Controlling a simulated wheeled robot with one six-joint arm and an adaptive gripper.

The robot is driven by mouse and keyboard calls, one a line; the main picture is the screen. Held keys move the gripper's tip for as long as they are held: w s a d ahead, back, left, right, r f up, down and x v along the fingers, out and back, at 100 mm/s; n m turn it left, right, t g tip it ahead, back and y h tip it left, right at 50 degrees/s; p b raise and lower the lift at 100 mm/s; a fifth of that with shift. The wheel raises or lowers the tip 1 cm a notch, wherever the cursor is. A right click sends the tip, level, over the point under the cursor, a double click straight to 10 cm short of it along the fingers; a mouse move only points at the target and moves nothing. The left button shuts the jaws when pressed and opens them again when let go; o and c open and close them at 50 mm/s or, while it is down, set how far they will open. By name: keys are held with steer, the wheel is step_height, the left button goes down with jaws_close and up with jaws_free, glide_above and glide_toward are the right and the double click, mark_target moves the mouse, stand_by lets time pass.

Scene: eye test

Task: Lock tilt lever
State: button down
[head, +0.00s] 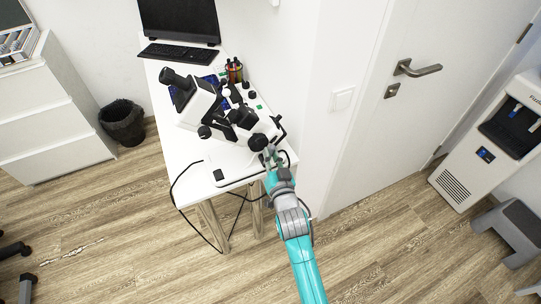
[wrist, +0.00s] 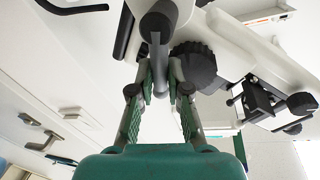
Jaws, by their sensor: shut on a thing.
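The eye test device (head: 225,112), white and black, stands on a white table (head: 232,165). My gripper (head: 271,154) is at its near right end, just above the table's front edge. In the wrist view, a thin grey lever (wrist: 156,52) sticks out from a dark round shaft end on the white body. My gripper (wrist: 159,76) is closed on this lever, one finger on each side. A ridged black knob (wrist: 193,64) sits just right of the fingers. In the head view the lever is too small and covered to make out.
A monitor (head: 180,20) and keyboard (head: 179,54) are at the back. The wall and door (head: 400,110) are close on the right. Open floor lies in front.

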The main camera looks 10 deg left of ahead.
steer(key=shift+w+d+f+m+g+y, duration=0.15)
steer(key=shift+w+d+f+m+g, duration=0.25)
steer(key=shift+m, duration=1.25)
steer(key=shift+w+d+f+m+g+y, duration=0.2)
steer(key=shift+d+f+m+g, duration=0.35)
steer(key=shift+m, duration=1.15)
steer(key=shift+w+d+f+m+g+y, duration=0.2)
steer(key=shift+d+f+m, duration=0.3)
steer(key=shift+m, duration=1.15)
steer(key=shift+a+f, duration=0.1)
steer(key=shift+f, duration=0.05)
steer(key=c, duration=1.1)
jaws_free()
